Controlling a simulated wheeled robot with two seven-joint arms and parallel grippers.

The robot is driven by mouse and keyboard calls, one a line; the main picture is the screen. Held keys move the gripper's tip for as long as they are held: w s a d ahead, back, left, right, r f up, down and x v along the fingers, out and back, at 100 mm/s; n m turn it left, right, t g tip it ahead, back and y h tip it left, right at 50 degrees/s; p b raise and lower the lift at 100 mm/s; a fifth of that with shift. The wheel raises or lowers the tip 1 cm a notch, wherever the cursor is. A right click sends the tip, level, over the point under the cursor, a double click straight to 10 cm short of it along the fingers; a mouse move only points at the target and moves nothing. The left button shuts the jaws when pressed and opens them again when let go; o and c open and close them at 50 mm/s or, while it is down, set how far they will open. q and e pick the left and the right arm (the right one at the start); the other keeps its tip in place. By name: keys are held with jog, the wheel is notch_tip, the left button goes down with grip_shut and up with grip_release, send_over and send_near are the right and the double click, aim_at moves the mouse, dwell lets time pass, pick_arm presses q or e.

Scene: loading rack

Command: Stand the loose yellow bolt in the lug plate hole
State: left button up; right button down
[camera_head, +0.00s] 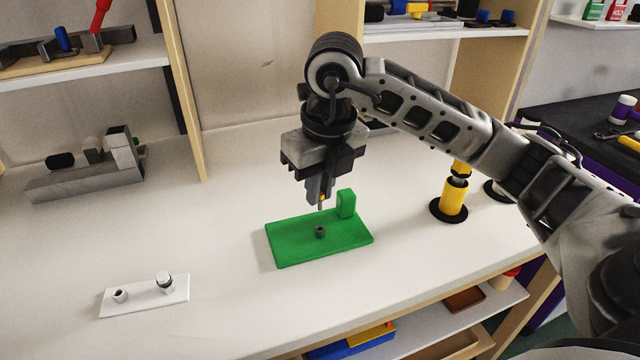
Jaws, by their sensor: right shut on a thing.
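The green lug plate (290,244) lies flat on the white worktop, with an upright green tab at its back right corner. A dark grey collar with a hole (320,231) stands near the middle of the plate. My right gripper (321,198) points down above the plate, just behind the collar in the picture. It is shut on the yellow bolt (322,197). Only a small yellow bit and a thin tip of the bolt show between the fingers; the rest is hidden. There is a gap between the tip and the collar. My left gripper is out of view.
A white plate (146,301) with two metal fittings lies at the front left. A yellow cylinder on a black base (453,199) stands to the right, under my right arm. A grey metal fixture (85,180) sits at the back left. The worktop between them is clear.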

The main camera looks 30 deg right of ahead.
aim_at(321, 202)
jog(key=shift+f+b, duration=0.45)
jog(key=shift+f, duration=0.25)
jog(key=shift+f+b, duration=0.65)
jog(key=shift+f, duration=0.15)
jog(key=shift+f+b, duration=0.4)
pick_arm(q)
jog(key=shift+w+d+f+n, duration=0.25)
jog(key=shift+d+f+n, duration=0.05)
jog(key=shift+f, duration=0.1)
pick_arm(e)
jog(key=shift+f, duration=0.15)
pick_arm(q)
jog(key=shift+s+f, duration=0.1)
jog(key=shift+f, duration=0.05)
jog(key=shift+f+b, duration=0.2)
jog(key=shift+b, duration=0.3)
pick_arm(e)
jog(key=shift+f, duration=0.3)
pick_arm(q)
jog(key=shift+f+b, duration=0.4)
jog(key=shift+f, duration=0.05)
pick_arm(e)
jog(key=shift+f, duration=0.4)
